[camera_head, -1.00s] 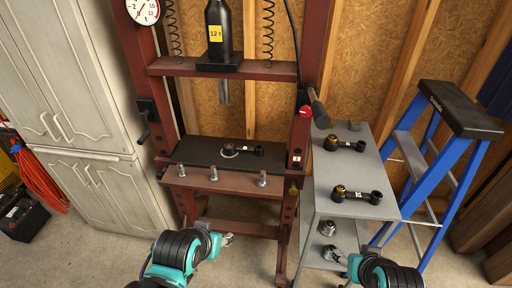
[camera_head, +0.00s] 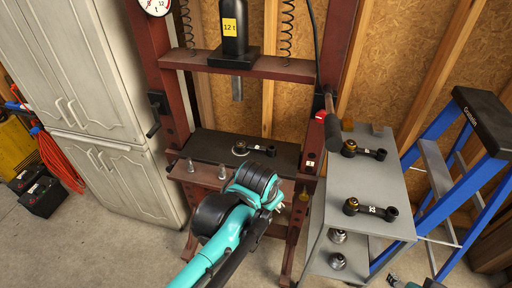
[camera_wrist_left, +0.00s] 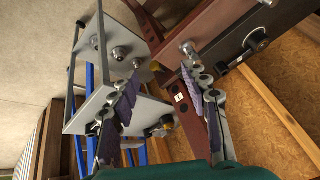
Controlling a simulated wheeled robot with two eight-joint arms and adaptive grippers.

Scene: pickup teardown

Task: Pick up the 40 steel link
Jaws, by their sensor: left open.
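Three dark links with ring ends are in the head view. One link (camera_head: 256,149) lies on the press's black bed plate. A second link (camera_head: 363,150) lies toward the back of the grey cart top. A third link (camera_head: 370,209) lies nearer the front, with a white label that I cannot read surely. I cannot tell which is the 40 link. My left gripper (camera_head: 276,195) is in front of the press bed, left of the cart and apart from the links. In the wrist view my left gripper (camera_wrist_left: 165,112) is open and empty.
The red press frame (camera_head: 333,90) rises behind, with a dark handle (camera_head: 332,130) jutting over the cart (camera_head: 345,185). Steel bushings (camera_head: 337,261) sit on its lower shelf. Upright pins (camera_head: 222,172) line the press front. A blue ladder (camera_head: 440,165) stands right.

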